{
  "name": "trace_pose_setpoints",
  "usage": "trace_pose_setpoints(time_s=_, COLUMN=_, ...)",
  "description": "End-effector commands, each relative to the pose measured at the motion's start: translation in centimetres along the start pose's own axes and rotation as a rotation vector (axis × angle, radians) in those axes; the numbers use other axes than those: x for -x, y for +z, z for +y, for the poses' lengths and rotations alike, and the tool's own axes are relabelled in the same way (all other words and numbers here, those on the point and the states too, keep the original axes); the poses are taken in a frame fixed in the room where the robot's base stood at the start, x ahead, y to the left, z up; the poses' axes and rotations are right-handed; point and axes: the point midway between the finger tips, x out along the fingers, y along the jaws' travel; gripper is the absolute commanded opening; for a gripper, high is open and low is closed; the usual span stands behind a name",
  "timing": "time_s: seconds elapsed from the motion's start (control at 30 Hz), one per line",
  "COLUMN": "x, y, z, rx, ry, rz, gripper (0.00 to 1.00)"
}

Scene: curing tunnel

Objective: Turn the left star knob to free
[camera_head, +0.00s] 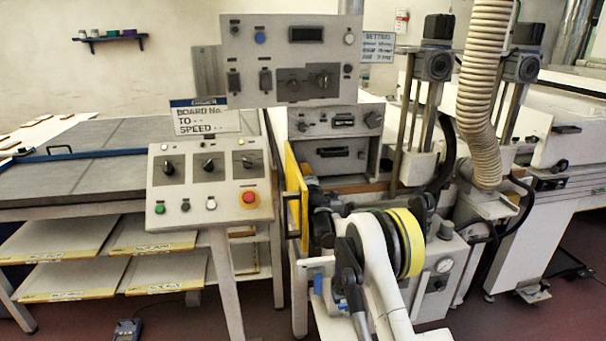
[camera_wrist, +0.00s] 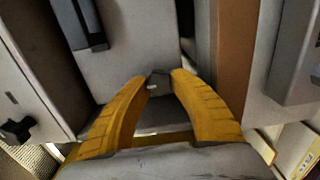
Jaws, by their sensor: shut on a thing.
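In the wrist view, my gripper (camera_wrist: 158,84) has its two yellow fingers closed in on a small dark knob (camera_wrist: 157,79) in front of a grey machine face. The fingertips hide most of this knob, so its turn angle cannot be read. A second dark star knob (camera_wrist: 15,130) shows at the left edge of the wrist view, apart from my gripper.
A control panel on a post (camera_head: 208,168) stands left of my arm, with a yellow-edged panel (camera_head: 296,195) close beside the arm. A ribbed hose (camera_head: 482,90) hangs at the right. A long table (camera_head: 120,150) with shelves fills the left.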

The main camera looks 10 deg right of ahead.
Motion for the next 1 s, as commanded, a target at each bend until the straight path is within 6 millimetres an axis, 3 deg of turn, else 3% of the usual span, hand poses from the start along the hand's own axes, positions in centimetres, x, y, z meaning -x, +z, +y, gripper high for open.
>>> trace_pose_setpoints(time_s=0.03, x=0.0, y=0.1, z=0.1, rx=0.001, ry=0.000, rz=-0.001, gripper=0.00)
trace_pose_setpoints(time_s=0.07, x=0.0, y=0.1, z=0.1, rx=0.001, ry=0.000, rz=-0.001, gripper=0.37)
trace_pose_setpoints(time_s=0.1, x=0.0, y=0.1, z=0.1, rx=0.000, ry=0.000, rz=-0.001, gripper=0.49)
trace_pose_setpoints(time_s=0.13, x=0.0, y=0.1, z=0.1, rx=0.000, ry=0.000, rz=-0.001, gripper=0.51)
trace_pose_setpoints(time_s=0.53, x=0.9, y=0.0, z=0.1, rx=0.000, ry=0.000, rz=0.000, gripper=0.51)
trace_pose_setpoints(time_s=1.0, x=10.3, y=0.0, z=0.1, rx=0.000, ry=0.000, rz=0.000, gripper=0.51)
